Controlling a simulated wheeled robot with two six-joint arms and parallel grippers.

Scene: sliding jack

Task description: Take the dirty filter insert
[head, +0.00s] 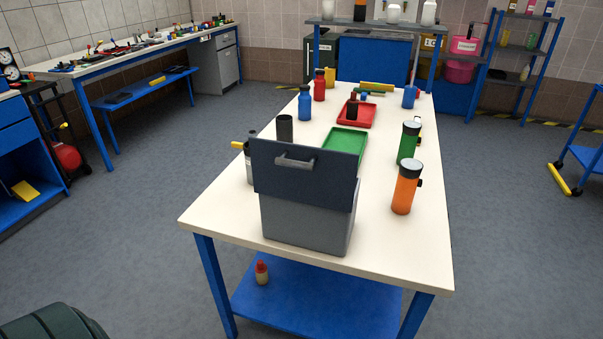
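Nothing in the head view can be surely told as the dirty filter insert. A dark cylinder (284,129) stands upright on the white worktable (405,248), behind the grey box; it may be a filter part, but I cannot tell. The grey box (303,222) stands near the table's front edge. Its dark panel or lid (304,178) with a handle faces me and hides the inside. An orange canister (406,190) and a green canister (408,145) with dark tops stand on the right side. Neither of my grippers is in view.
A green tray (345,141) and a red tray (356,113) lie behind the box. Blue (304,106) and red bottles (319,87) stand at the back left. A small bottle (262,272) stands on the lower shelf (330,308).

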